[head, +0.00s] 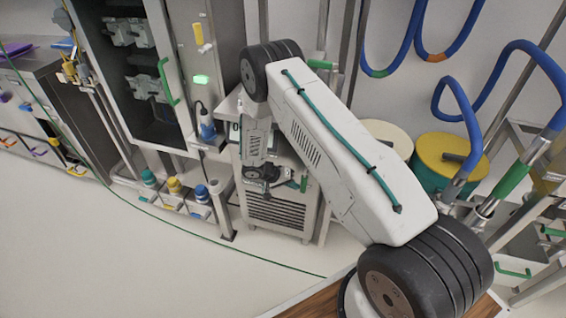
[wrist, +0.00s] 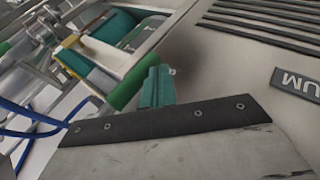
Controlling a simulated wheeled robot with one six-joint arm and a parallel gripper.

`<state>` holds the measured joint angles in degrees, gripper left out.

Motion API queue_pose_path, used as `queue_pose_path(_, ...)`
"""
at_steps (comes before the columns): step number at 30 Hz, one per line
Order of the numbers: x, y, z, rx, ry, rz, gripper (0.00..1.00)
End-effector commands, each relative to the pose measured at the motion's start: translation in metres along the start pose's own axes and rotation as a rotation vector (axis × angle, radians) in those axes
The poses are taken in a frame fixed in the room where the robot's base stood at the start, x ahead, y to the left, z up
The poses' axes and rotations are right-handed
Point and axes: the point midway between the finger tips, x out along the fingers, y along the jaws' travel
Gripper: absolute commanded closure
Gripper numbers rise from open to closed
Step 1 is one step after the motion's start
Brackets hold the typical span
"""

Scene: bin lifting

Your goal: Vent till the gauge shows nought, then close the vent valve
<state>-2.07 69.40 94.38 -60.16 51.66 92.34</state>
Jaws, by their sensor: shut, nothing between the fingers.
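My gripper (head: 264,184) is in front of a pale grey louvred unit in the head view. In the wrist view its teal fingers (wrist: 155,88) are shut with nothing held. A green round handle (wrist: 131,84) lies just left of the fingertips there; I cannot tell whether they touch. A green part (head: 304,182) also shows beside my gripper in the head view. I cannot tell whether either green part is the vent valve. No gauge dial can be read in either view; my arm hides part of the unit.
The louvred unit (head: 277,214) stands on the floor below my arm. A tall cabinet (head: 172,60) with an open front stands left of it. A yellow-and-green drum (head: 440,165) and blue hoses (head: 459,45) are at the right.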

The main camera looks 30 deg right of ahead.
Motion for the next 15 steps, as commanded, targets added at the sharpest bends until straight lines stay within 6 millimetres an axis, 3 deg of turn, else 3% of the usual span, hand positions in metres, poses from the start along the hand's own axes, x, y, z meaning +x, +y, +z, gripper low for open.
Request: queue_pose_path(15, -0.0069, -0.0075, 0.0007, 0.000, 0.000, 0.000, 1.00)
